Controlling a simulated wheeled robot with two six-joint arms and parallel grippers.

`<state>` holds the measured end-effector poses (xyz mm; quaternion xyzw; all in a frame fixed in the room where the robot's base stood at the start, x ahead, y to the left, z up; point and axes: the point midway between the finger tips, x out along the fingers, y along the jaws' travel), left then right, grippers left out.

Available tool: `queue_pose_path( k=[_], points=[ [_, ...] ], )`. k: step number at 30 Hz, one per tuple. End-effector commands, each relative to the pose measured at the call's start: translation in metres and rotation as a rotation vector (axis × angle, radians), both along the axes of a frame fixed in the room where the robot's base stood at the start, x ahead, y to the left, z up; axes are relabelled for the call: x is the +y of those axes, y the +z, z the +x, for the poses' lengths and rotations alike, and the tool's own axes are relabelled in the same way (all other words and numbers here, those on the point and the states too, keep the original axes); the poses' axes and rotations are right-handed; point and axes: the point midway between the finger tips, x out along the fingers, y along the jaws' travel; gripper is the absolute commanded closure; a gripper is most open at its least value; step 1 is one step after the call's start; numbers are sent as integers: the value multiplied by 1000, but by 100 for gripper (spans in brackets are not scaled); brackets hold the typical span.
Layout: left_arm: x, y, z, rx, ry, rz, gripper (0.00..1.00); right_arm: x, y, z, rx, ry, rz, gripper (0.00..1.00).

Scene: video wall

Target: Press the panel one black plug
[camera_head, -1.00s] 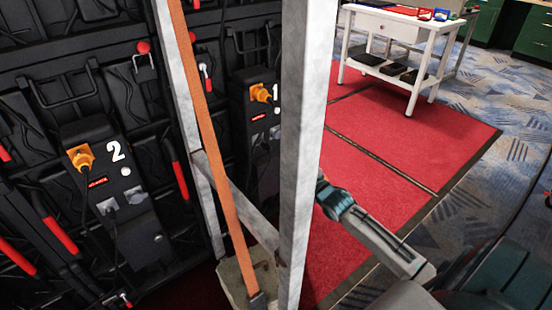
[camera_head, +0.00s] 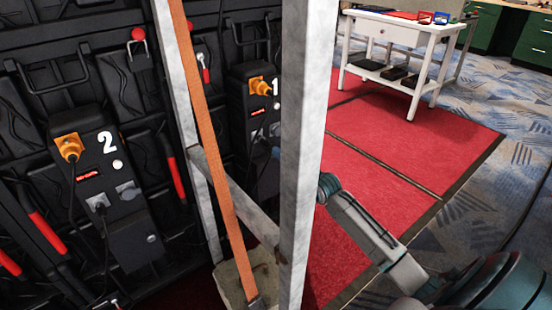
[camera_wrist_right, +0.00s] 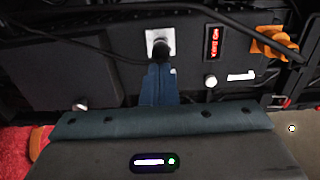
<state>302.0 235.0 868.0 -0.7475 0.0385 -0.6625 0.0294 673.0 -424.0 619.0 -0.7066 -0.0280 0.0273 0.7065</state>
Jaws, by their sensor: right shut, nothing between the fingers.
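Panel one (camera_head: 255,95), a dark box marked with a white 1, stands behind the metal frame in the head view. Its black plug (camera_wrist_right: 161,48) sits in a pale square socket in the right wrist view. My right gripper (camera_wrist_right: 160,70) is shut and empty, with its blue fingertips right at the plug's lower end; I cannot tell if they touch. In the head view the bluish fingertips (camera_head: 275,153) show just left of the front post, which hides the rest of the gripper. My left gripper is not in view.
A grey metal post (camera_head: 303,140) stands between panel one and my right arm. An orange strap (camera_head: 208,130) runs down beside it. Panel two (camera_head: 135,215) is at left, with its own plugs.

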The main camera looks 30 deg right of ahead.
Motion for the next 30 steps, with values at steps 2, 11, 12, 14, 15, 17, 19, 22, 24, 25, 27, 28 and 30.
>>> queue_pose_path(
  k=[2, 11, 12, 14, 15, 17, 19, 22, 24, 25, 27, 28, 30],
  points=[
    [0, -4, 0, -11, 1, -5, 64, 1, -3, 8, -1, -2, 2, 100],
    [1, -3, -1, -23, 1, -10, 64, 1, 0, 18, 1, -1, 0, 100],
    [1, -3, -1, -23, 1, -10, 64, 1, 0, 18, 2, -1, 0, 100],
    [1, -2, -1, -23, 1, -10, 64, 1, 0, 18, 2, -1, 0, 100],
    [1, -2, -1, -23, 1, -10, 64, 1, 0, 18, 1, -1, 0, 100],
    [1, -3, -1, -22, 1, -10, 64, 1, 0, 18, 1, -1, 0, 100],
    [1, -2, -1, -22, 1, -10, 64, 1, 0, 20, 1, -1, 2, 100],
    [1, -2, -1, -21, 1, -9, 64, 2, 1, 30, 0, -2, 4, 100],
    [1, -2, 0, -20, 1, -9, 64, 3, 0, 35, 0, -1, 3, 100],
    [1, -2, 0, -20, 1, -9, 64, 3, 0, 36, 1, -1, 2, 100],
    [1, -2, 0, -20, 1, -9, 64, 2, 0, 37, 1, -1, 1, 100],
    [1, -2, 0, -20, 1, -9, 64, 2, 1, 37, 0, -1, 1, 100],
    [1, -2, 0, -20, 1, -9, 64, 2, 1, 37, -1, -1, 0, 100]
  ],
)
